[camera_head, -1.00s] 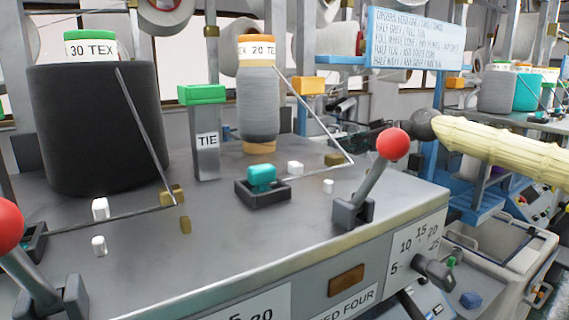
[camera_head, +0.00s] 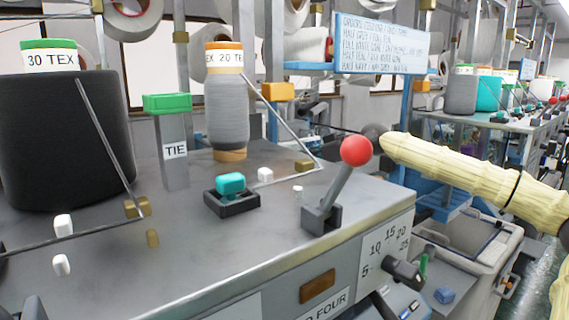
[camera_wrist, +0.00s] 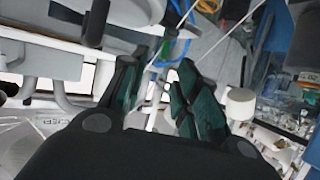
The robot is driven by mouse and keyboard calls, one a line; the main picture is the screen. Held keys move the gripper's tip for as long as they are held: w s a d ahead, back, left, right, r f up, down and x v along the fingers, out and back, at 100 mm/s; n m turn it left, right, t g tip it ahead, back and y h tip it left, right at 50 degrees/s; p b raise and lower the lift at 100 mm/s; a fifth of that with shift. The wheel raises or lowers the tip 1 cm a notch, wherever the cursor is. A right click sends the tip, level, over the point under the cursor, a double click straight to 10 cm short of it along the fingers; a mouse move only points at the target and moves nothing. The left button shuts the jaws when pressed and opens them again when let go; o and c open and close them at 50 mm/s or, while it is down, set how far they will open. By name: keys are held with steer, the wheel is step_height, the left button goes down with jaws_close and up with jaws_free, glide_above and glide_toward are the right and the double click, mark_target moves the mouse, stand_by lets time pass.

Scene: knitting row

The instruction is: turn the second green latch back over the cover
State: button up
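No green latch over a cover can be told for sure. A small upright green piece (camera_head: 424,264) shows at the lower right in the head view, beside the front of the grey machine; I cannot tell whether it is a latch. No cover can be made out. My arm, in a pale ribbed sleeve, reaches in from the right in the head view. Its dark end is behind the red-knobbed lever, and the fingers are not clear there. In the wrist view my gripper (camera_wrist: 157,98) has its two dark green fingers apart, with nothing seen held between them.
The grey machine top (camera_head: 270,240) carries a red-knobbed lever (camera_head: 356,151), a green-topped TIE post (camera_head: 172,145), a teal button (camera_head: 231,183) and yarn cones, one dark grey (camera_head: 65,140). A blue frame and a written board (camera_head: 382,44) stand behind. A pale open bin (camera_head: 465,238) is at right.

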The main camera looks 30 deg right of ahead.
steer(key=shift+a+p+x, duration=0.2)
steer(key=shift+p+x, duration=1)
steer(key=shift+x, duration=1.55)
steer(key=shift+p+x, duration=0.45)
steer(key=shift+x, duration=0.4)
steer(key=shift+w, duration=0.3)
steer(key=shift+a, duration=0.1)
steer(key=shift+c, duration=0.3)
